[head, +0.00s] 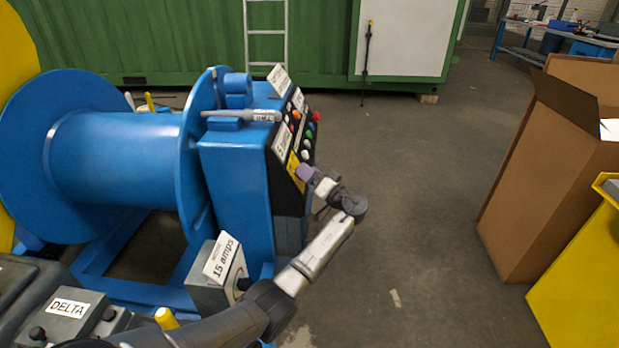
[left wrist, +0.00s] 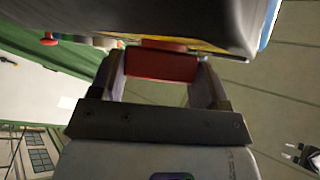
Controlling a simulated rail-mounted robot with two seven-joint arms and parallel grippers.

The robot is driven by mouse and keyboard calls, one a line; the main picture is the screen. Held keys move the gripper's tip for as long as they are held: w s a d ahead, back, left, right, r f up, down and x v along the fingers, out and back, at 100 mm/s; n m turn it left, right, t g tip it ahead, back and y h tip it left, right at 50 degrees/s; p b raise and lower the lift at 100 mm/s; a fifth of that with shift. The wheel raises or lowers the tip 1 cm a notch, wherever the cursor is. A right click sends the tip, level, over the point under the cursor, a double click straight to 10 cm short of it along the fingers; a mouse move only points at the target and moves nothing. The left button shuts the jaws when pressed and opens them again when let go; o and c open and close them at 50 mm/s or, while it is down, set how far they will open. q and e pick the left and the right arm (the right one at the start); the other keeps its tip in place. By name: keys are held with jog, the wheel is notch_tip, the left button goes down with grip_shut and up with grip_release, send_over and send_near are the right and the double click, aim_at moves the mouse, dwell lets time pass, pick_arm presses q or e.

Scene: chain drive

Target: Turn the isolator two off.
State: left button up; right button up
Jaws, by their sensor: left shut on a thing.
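The blue machine cabinet (head: 235,170) carries a black sloped control panel (head: 288,200) with a yellow plate (head: 293,165) low on it. My left gripper (head: 305,174) is at this plate, its arm reaching in from below. In the left wrist view, the left gripper (left wrist: 160,62) is shut on a red handle (left wrist: 160,66), with a finger on each side. The handle stands out from the panel, with a bit of yellow behind it. In the head view the gripper hides the handle. I cannot read a number for this isolator. My right gripper is not in view.
Several coloured buttons (head: 307,135) sit just above my gripper. A grey box (head: 208,290) labelled "15 amps" and a grey unit labelled DELTA (head: 70,307) are near my arm. A blue drum (head: 115,160) stands left. Open floor (head: 420,200) lies right, before a cardboard box (head: 540,170).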

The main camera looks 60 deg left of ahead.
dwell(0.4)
pick_arm(q)
jog(key=o, duration=0.9)
jog(key=shift+o, duration=0.2)
jog(key=shift+d, duration=0.1)
jog(key=p+v, duration=0.4)
jog(key=v, duration=0.9)
jog(key=shift+w+d, duration=0.15)
jog(key=shift+d, duration=0.1)
jog(key=shift+f, duration=0.1)
